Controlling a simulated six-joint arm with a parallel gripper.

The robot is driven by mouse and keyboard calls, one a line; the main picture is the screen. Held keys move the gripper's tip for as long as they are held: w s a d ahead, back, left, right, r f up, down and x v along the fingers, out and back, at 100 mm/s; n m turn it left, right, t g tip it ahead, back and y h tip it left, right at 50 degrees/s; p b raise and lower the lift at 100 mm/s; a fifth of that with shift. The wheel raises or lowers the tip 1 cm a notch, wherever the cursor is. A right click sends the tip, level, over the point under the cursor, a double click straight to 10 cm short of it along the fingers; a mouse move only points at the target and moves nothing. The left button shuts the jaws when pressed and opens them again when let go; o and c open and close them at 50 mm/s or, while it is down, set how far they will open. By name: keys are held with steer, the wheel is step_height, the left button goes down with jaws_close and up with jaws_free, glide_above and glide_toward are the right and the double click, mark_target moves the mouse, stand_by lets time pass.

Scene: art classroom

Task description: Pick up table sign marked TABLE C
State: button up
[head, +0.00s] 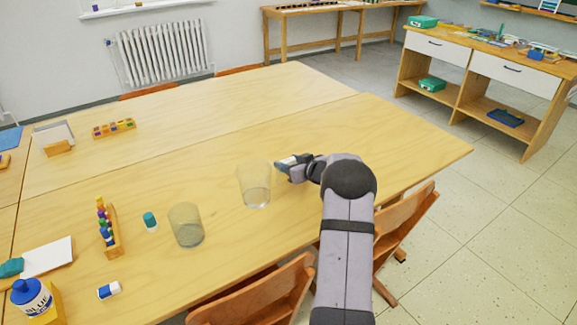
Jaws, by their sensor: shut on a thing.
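My gripper (284,164) is at the end of my arm, above the right half of the near table, just right of the taller clear glass. It is shut on a small pale object (289,160), mostly hidden by the fingers. No lettering shows on it, so I cannot tell whether it is the sign marked TABLE C. No TABLE C lettering is readable anywhere in the head view.
Two clear glasses (255,185) (186,226) stand left of my gripper. A peg rack (109,230), a teal-capped jar (150,221), an eraser (109,290) and a blue paint bottle (31,297) are farther left. Chairs (258,298) line the near edge. The table's (400,130) right end is clear.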

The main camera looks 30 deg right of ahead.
mark_target(289, 162)
step_height(289, 162, up, 9)
steer(key=shift+f+p, duration=0.15)
steer(key=shift+p, duration=0.7)
